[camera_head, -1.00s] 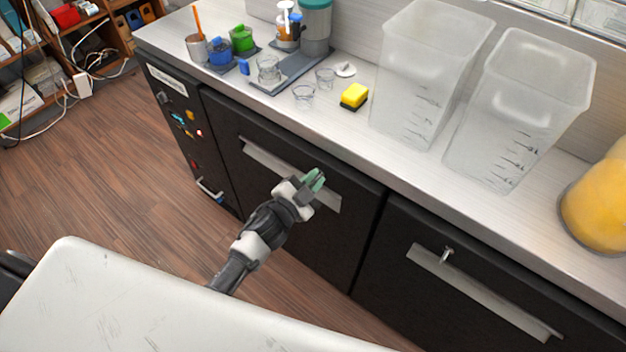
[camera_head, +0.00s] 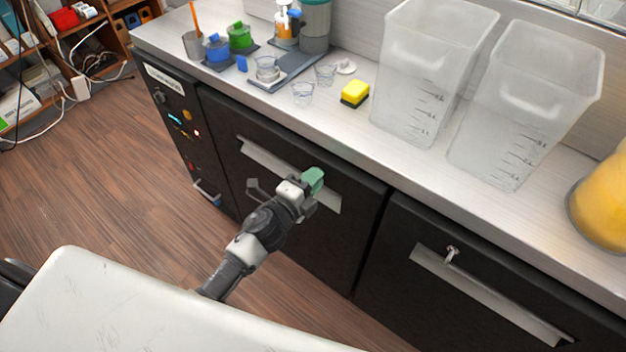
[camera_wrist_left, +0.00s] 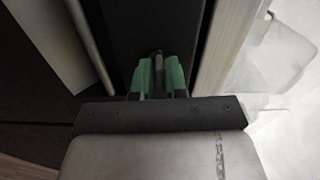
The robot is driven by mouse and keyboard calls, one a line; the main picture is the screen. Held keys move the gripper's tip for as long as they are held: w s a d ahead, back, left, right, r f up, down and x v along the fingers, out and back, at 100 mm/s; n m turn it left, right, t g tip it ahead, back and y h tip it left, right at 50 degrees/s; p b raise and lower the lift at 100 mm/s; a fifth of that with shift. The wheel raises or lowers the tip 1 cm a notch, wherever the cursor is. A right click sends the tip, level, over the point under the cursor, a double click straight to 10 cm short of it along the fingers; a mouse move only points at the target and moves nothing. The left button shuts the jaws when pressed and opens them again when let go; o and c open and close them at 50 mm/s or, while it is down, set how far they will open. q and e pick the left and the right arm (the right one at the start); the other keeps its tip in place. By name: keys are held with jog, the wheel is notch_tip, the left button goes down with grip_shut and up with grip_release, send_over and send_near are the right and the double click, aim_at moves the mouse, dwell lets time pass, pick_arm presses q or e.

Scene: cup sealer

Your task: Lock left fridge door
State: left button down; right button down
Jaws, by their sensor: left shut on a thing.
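The left fridge door (camera_head: 300,232) is a dark panel under the counter, closed, with a pale handle strip (camera_head: 262,160) along its upper part. My left gripper (camera_head: 314,180), with green fingertips, is at the right part of this strip. In the left wrist view the green fingers (camera_wrist_left: 159,75) are shut on a small grey metal piece, seemingly the key (camera_wrist_left: 158,62) of the door's lock. The fingers and wrist hide most of the key and the lock in the head view. My right gripper is not in view.
The right fridge door (camera_head: 420,285) is closed, with a key (camera_head: 452,254) at its handle strip. A control panel (camera_head: 180,120) is at left.

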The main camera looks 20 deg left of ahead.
pick_arm(q)
jog(key=shift+m, duration=0.5)
jog(key=c, duration=1.3)
grip_release()
jog(key=shift+b+v, duration=1)
jog(key=shift+v, duration=4.4)
